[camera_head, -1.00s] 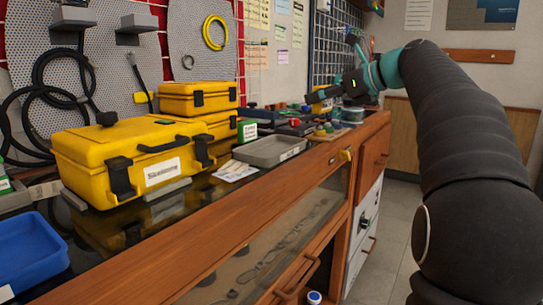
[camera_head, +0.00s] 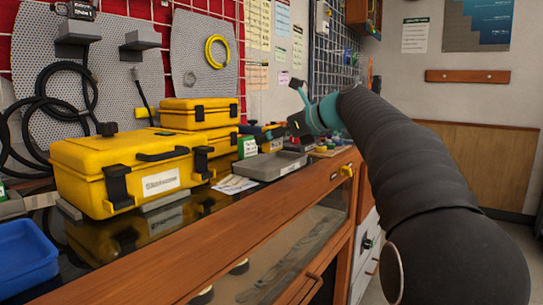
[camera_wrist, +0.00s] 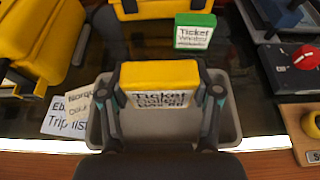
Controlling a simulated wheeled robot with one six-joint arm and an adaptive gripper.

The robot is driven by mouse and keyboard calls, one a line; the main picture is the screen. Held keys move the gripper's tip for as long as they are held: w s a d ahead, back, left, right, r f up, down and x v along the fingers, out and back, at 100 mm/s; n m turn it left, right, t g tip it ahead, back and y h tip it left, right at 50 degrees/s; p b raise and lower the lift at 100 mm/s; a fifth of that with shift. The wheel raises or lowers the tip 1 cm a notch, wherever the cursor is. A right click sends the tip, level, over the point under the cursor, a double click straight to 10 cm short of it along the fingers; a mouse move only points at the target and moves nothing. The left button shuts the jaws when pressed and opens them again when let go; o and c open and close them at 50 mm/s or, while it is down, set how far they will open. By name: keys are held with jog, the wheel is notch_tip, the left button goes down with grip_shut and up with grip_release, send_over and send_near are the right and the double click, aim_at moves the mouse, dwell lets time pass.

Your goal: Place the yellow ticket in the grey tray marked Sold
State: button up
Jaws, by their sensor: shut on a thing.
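The yellow ticket (camera_wrist: 160,76) is a yellow block with a printed white label on its front. My gripper (camera_wrist: 166,88) is shut on it, one finger at each end. In the wrist view the ticket is over the grey tray (camera_wrist: 234,118), whose rim shows on both sides; the height of the gap is hard to judge. The tray also shows on the counter in the head view (camera_head: 262,176). Its marking is not readable. In the head view my gripper (camera_head: 290,128) is above and behind the tray, and the ticket cannot be made out there.
A green ticket block (camera_wrist: 195,32) stands behind the tray. Yellow cases (camera_head: 125,165) stand to the left, with papers (camera_wrist: 70,115) beside the tray. A dark device with a red knob (camera_wrist: 304,57) and a yellow knob (camera_wrist: 312,124) are to the right.

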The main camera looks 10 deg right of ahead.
aim_at(277, 149)
jog(key=shift+f+b, duration=0.8)
jog(key=shift+f, duration=1.2)
jog(key=o, duration=1)
jog(key=shift+f, duration=0.15)
jog(key=shift+r, duration=0.25)
jog(key=p+v, duration=0.1)
jog(key=v, duration=1.1)
jog(key=shift+p, duration=0.3)
